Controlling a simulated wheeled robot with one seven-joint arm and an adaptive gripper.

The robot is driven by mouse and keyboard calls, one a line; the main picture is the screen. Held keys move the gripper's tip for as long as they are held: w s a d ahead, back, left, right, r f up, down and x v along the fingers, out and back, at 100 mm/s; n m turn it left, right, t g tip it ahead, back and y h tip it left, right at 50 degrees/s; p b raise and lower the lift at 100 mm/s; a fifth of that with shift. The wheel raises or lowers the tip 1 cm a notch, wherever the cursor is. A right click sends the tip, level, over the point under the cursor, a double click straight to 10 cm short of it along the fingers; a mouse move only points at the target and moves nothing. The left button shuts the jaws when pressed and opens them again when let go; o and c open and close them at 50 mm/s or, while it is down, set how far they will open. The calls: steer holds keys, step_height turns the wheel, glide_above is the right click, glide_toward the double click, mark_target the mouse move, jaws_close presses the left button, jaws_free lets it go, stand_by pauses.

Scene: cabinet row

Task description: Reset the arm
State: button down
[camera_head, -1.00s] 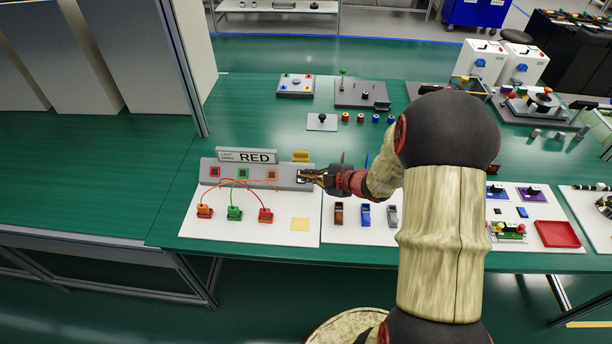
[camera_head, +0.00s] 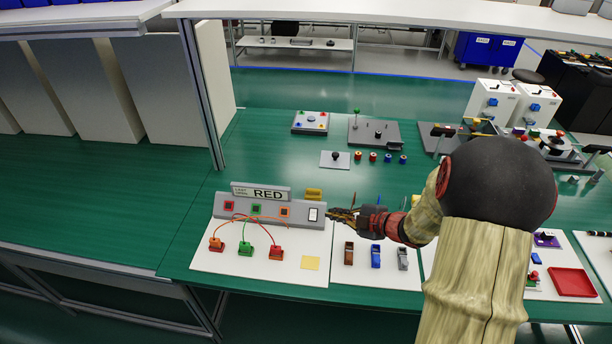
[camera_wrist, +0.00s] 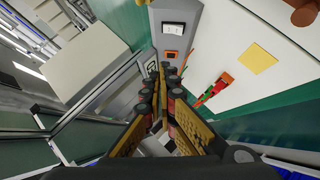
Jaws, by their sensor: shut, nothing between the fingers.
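My gripper (camera_head: 345,214) is shut and empty in the head view. Its tip is just right of the grey panel (camera_head: 240,207) with the "RED" sign (camera_head: 268,194). A white rocker switch (camera_head: 314,214) sits at the panel's right end, close to the fingertips. In the wrist view my gripper's fingers (camera_wrist: 164,70) meet near the middle, with the white rocker switch (camera_wrist: 173,29) above them. I cannot tell from the wrist view how far apart they are.
A white board (camera_head: 240,266) carries orange, green and red plugs (camera_head: 245,248) with wires, and a yellow square (camera_head: 310,263). Several small coloured blocks (camera_head: 375,256) stand right of it. A red tray (camera_head: 572,282) lies at the right. Tall grey panels (camera_head: 150,85) stand at the left.

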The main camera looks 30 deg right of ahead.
steer(key=s+d+f+m+g+h, duration=0.2)
steer(key=s+d+f+m+h, duration=0.15)
steer(key=d, duration=0.25)
steer(key=s+d+f+m+g+h, duration=0.2)
steer(key=s+d+m+h, duration=0.1)
steer(key=d+m, duration=0.25)
steer(key=s+d+r+m+g+h, duration=0.1)
steer(key=s+r+m+g+h, duration=0.2)
steer(key=s+r+m+g, duration=0.25)
steer(key=s+a+r+t+y, duration=0.1)
steer(key=s+a+r, duration=0.2)
steer(key=a+r, duration=0.3)
steer(key=s+a+r+t+y, duration=0.1)
steer(key=a+r, duration=0.6)
steer(key=a, duration=0.7)
steer(key=s+a+r+t+y, duration=0.1)
steer(key=s+a+r+y, duration=0.2)
steer(key=a, duration=0.8)
step_height(320, 180, up, 4)
steer(key=s, duration=0.2)
steer(key=shift+s+r+m+t, duration=0.2)
steer(key=shift+s+m+t, duration=0.15)
